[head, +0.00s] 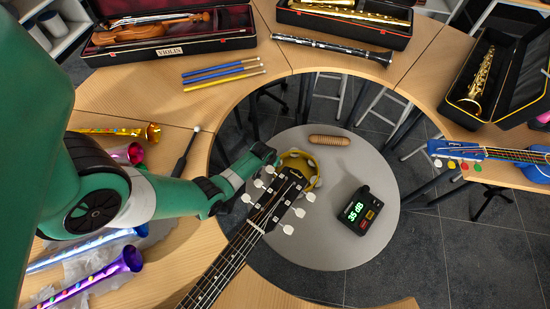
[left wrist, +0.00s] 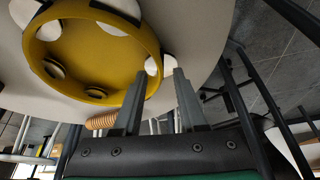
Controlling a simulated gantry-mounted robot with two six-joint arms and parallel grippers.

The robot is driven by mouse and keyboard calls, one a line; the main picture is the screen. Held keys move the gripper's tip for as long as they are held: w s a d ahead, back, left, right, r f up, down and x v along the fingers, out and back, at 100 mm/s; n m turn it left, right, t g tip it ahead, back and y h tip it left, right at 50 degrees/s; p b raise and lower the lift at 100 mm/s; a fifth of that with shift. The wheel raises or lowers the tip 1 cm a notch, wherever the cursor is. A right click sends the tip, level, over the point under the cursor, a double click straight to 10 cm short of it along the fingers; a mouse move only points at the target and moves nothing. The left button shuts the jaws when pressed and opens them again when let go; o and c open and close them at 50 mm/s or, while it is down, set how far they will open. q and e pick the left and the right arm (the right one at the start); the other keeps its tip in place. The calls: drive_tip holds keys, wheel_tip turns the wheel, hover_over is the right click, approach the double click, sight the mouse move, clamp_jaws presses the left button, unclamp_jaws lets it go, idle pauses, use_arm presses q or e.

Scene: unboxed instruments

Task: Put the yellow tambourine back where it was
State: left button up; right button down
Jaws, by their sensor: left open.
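The yellow tambourine (head: 297,158) is over the round grey table, partly hidden by a guitar headstock in the head view. In the left wrist view the tambourine (left wrist: 97,97) fills the upper left as a ring with jingles in its wall. My left gripper (left wrist: 158,73) is open, with its two fingers on either side of the near right part of the rim. Whether either finger touches the rim I cannot tell. In the head view the left gripper (head: 268,156) reaches in from the left, right beside the tambourine. My right gripper is not in view.
The round table (head: 300,250) also holds a brown ridged guiro (head: 329,140) and a black sound meter (head: 361,212) reading 35 dB. The guitar headstock (head: 275,200) rises close to the gripper. A violin case (head: 170,45) and mallets (head: 222,73) lie on the ring-shaped desk.

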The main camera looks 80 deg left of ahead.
use_arm(q)
drive_tip(key=p+v, duration=0.5)
drive_tip(key=v, duration=0.2)
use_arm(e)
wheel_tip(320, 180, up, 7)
